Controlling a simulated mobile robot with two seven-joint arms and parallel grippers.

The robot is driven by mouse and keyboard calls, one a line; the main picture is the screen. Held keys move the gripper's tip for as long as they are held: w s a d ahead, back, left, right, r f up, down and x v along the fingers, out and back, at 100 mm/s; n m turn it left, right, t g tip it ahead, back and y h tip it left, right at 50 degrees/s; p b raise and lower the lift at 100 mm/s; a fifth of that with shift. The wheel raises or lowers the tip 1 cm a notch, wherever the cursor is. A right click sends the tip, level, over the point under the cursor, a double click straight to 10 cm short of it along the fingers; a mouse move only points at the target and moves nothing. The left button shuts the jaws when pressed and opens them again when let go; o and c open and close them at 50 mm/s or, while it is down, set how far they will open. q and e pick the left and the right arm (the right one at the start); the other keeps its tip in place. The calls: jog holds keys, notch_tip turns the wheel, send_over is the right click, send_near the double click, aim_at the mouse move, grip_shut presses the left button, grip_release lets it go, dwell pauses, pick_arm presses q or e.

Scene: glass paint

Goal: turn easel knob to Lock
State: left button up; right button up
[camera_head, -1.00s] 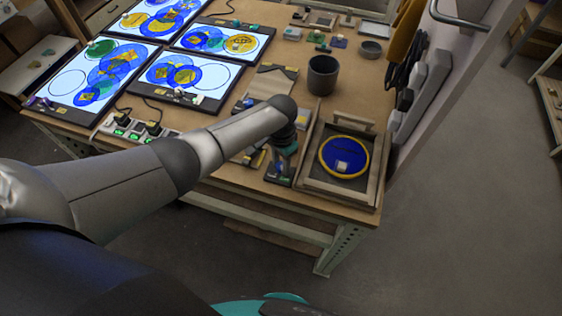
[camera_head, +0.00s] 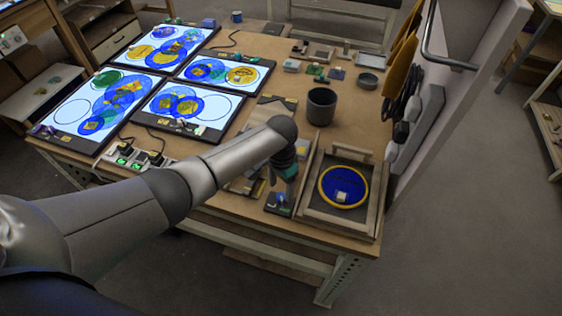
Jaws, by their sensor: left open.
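My left arm reaches in from the left over the table's front edge. My left gripper (camera_head: 282,186) points down there, small and partly hidden by its own wrist, and its fingers are open. Just below it is a small dark block (camera_head: 279,206) with light marks. I cannot tell whether the fingers touch it. A wooden tray-like frame (camera_head: 334,222), perhaps the easel, lies right of the gripper. It holds a blue disc (camera_head: 337,180) with a yellow rim and a small whitish block (camera_head: 341,197) on it. I cannot make out the knob or its Lock mark. My right gripper is out of view.
Several lit panels (camera_head: 219,104) with coloured circles fill the table's left side. A power strip (camera_head: 128,160) lies at the front left. A dark grey cup (camera_head: 321,107) and a round dish (camera_head: 368,81) stand behind the tray. A pale wall (camera_head: 468,95) bounds the right side.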

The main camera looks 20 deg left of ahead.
aim_at(281, 196)
pick_arm(q)
notch_tip(281, 196, up, 12)
jog(key=p, duration=0.1)
jog(key=shift+f, duration=0.25)
dwell(0.4)
